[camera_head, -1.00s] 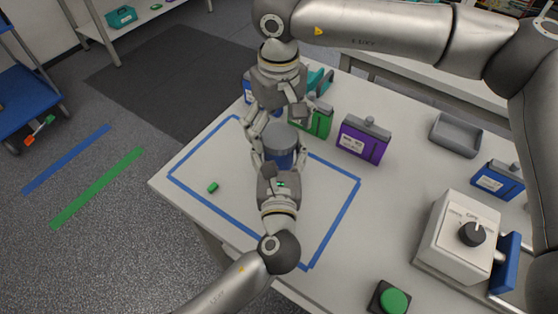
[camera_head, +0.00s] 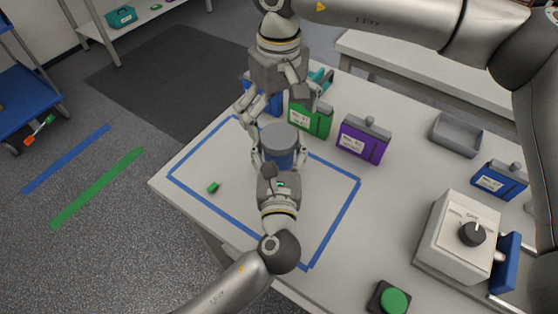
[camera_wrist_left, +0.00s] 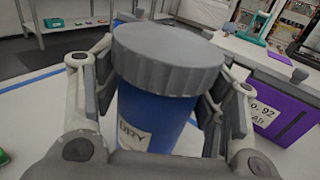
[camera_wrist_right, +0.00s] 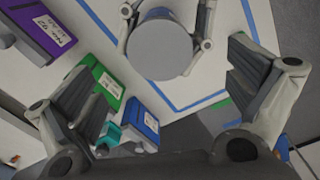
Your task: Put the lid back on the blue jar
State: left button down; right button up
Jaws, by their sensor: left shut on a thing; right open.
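The blue jar (camera_head: 281,158) stands inside the blue tape outline on the table. Its grey lid (camera_head: 278,137) sits on top and looks level and seated in the left wrist view (camera_wrist_left: 170,52). My left gripper (camera_head: 279,162) is shut around the jar's blue body (camera_wrist_left: 150,115), below the lid, one finger on each side. My right gripper (camera_head: 260,118) is open and empty, beyond and above the jar. In the right wrist view the lid (camera_wrist_right: 159,49) lies ahead, apart from the open fingers (camera_wrist_right: 160,95).
A purple case (camera_head: 362,139), a green case (camera_head: 311,119) and a blue case (camera_head: 262,97) stand along the far table edge. A small green piece (camera_head: 213,188) lies on the table left of the jar. A grey tray (camera_head: 456,135) and a dial box (camera_head: 459,235) are at right.

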notch_tip(320, 180, up, 12)
dwell(0.4)
pick_arm(q)
jog(key=shift+c, duration=1.1)
grip_release()
pick_arm(e)
jog(key=shift+f, duration=0.1)
pick_arm(q)
jog(key=s, duration=1.2)
